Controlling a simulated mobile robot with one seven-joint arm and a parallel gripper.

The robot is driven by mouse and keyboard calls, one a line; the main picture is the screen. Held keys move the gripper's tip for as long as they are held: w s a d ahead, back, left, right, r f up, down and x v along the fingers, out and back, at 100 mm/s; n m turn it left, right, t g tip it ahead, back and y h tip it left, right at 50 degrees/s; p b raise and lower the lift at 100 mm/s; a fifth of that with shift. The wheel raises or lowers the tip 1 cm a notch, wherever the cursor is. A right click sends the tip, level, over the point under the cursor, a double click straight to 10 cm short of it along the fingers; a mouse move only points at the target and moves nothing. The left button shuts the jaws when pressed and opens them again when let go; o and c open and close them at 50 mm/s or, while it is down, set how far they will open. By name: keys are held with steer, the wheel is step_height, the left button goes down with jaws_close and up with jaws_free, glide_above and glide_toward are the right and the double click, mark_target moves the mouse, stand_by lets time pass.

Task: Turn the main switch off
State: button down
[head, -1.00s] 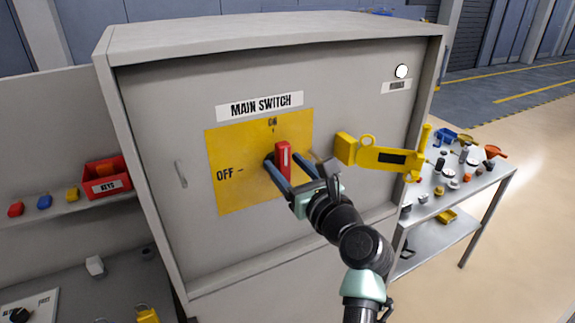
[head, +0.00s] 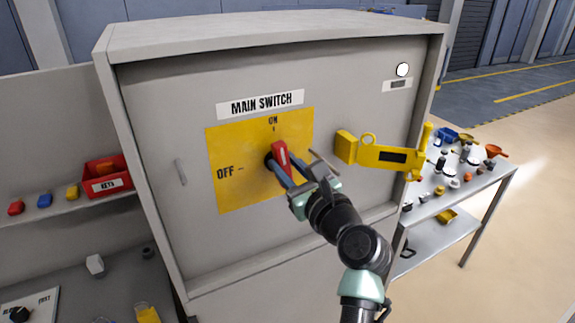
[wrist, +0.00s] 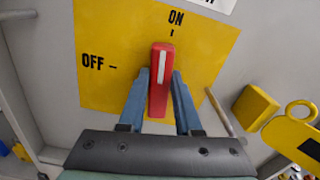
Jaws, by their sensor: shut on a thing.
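The main switch is a red handle (head: 280,158) with a white stripe, on a yellow plate (head: 226,137) on the grey cabinet's front. ON is marked at the plate's top and OFF at its left. The handle's upper end is near the ON mark, leaning slightly left in the head view. In the wrist view the red handle (wrist: 160,75) stands almost upright below ON. My gripper (head: 280,170) has its blue fingers on both sides of the handle and is shut on it. The handle's lower end is partly hidden by the gripper.
A table (head: 480,185) with many small parts stands at the right. A shelf with a red keys bin (head: 107,185) is at the left.

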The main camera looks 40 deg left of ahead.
steer(key=shift+s+a+f+n+b, duration=0.1)
steer(key=shift+s+f+n+b, duration=0.25)
steer(key=shift+n+b, duration=1.8)
steer(key=shift+s+a+f+n+b, duration=0.15)
steer(key=shift+f+n+b, duration=0.6)
steer(key=shift+n, duration=2.35)
steer(key=shift+s+a+f+n+b, duration=0.1)
steer(key=shift+s+n+b, duration=0.2)
steer(key=shift+n+b, duration=2)
steer(key=shift+n+p, duration=0.3)
steer(key=shift+n, duration=0.35)
steer(key=c, duration=0.6)
jaws_free()
steer(key=shift+r, duration=0.1)
steer(key=shift+d, duration=0.1)
steer(key=b+v, duration=0.3)
steer(key=v, duration=1)
